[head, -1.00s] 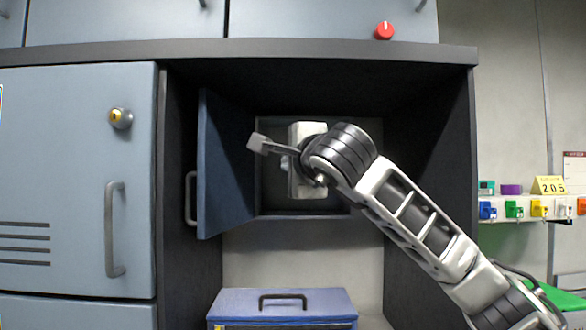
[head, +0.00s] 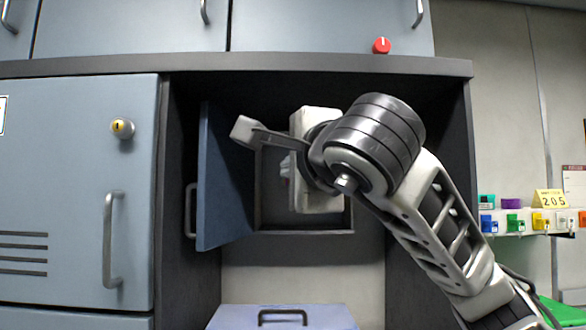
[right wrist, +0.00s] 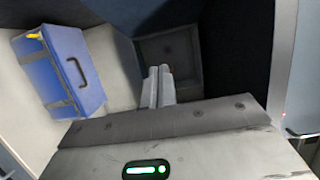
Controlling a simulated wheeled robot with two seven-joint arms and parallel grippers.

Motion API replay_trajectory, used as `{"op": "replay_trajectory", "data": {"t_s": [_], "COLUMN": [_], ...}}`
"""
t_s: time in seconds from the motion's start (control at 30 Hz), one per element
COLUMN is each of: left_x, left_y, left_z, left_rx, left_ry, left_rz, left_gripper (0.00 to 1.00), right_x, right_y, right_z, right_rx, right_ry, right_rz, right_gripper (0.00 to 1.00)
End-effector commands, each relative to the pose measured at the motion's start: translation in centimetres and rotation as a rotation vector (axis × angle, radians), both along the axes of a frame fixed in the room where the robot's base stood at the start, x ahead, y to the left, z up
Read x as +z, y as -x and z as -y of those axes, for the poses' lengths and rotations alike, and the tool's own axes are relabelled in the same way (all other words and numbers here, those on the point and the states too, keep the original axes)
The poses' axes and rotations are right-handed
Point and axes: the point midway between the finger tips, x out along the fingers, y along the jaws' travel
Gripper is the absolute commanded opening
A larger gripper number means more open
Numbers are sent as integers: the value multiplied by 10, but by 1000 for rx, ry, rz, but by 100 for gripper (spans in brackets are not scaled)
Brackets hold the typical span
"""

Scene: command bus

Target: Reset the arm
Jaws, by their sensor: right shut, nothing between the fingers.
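My right arm (head: 430,215) comes in from the lower right and reaches across the front of the open niche. My right gripper (head: 286,168) is in front of a small open compartment with a blue door (head: 222,180). Its fingers are largely hidden behind the white palm in the head view. In the right wrist view the two fingers (right wrist: 158,86) lie together, shut and empty, against the compartment's grey interior (right wrist: 172,55). My left gripper is not in view.
The blue door stands open left of my gripper. A blue case (head: 283,317) with a dark handle sits below; it also shows in the right wrist view (right wrist: 65,70). A grey-blue cabinet (head: 75,190) stands left. A red knob (head: 381,45) is above. Colored padlocks (head: 515,223) hang right.

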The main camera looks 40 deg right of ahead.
Motion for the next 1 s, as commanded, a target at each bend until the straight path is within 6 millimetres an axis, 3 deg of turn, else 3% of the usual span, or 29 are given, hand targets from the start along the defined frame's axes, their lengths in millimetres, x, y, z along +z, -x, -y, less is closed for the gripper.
{"op": "replay_trajectory", "data": {"t_s": [0.23,0.8,0.9,1.0], "left_x": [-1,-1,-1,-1], "left_y": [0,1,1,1], "left_z": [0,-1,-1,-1], "left_rx": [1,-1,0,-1], "left_ry": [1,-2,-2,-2], "left_rz": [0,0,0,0], "left_gripper": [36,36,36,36], "right_x": [0,-2,-16,-52], "right_y": [19,19,8,-13], "right_z": [-13,-15,-28,-59], "right_rx": [1,7,68,214], "right_ry": [1,0,-4,-32], "right_rz": [2,-6,-49,-151], "right_gripper": [0,0,0,0]}}
